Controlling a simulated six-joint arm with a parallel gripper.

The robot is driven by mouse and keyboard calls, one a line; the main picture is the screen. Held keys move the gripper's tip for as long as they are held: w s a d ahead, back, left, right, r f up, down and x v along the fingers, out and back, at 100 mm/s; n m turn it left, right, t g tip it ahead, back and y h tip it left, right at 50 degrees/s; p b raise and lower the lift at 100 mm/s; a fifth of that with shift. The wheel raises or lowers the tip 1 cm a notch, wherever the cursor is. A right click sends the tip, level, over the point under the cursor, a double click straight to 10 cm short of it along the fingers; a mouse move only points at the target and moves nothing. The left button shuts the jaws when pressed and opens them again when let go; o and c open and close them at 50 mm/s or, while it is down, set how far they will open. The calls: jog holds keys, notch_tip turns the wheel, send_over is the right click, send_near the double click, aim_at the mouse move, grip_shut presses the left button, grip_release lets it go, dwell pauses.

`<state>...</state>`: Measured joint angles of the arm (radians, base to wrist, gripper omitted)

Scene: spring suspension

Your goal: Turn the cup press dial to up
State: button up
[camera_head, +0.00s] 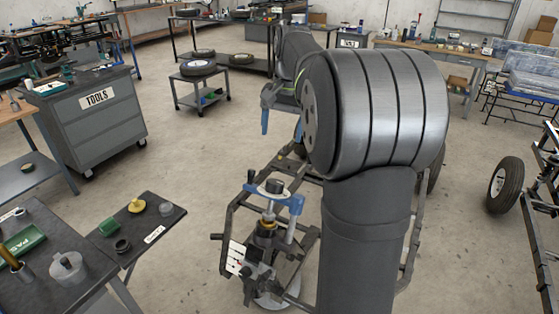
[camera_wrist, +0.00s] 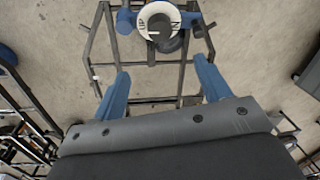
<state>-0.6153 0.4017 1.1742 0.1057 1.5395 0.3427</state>
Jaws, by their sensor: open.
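The cup press dial (camera_wrist: 158,20) shows at the top of the wrist view. It is a white ring with a dark knob in its middle; "UP" reads at its left, and the lettering at its right is only partly legible. A small pale mark lies on the knob's lower edge. In the head view the press stands upright with its dark dial top (camera_head: 274,186) and blue bracket (camera_head: 292,206). My gripper (camera_wrist: 161,66) is open and empty, its blue fingers apart and short of the dial. The head view shows a blue finger (camera_head: 265,112) above the press, the rest partly hidden.
A dark tubular frame (camera_head: 228,205) surrounds the press. A side table (camera_head: 165,222) with small parts stands to its left. A tool cabinet (camera_head: 95,125) and a tyre cart (camera_head: 201,90) stand farther back. Floor between them is clear.

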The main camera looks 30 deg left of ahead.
jog(key=m, duration=0.1)
send_near(275, 182)
jog(key=shift+m+h, duration=0.3)
jog(key=f, duration=0.6)
jog(key=a+f, duration=0.1)
jog(key=f, duration=0.2)
jog(key=shift+s+f, duration=0.1)
jog(key=shift+s, duration=0.15)
jog(key=c, duration=1)
jog(key=shift+d, duration=0.1)
jog(key=o, duration=1)
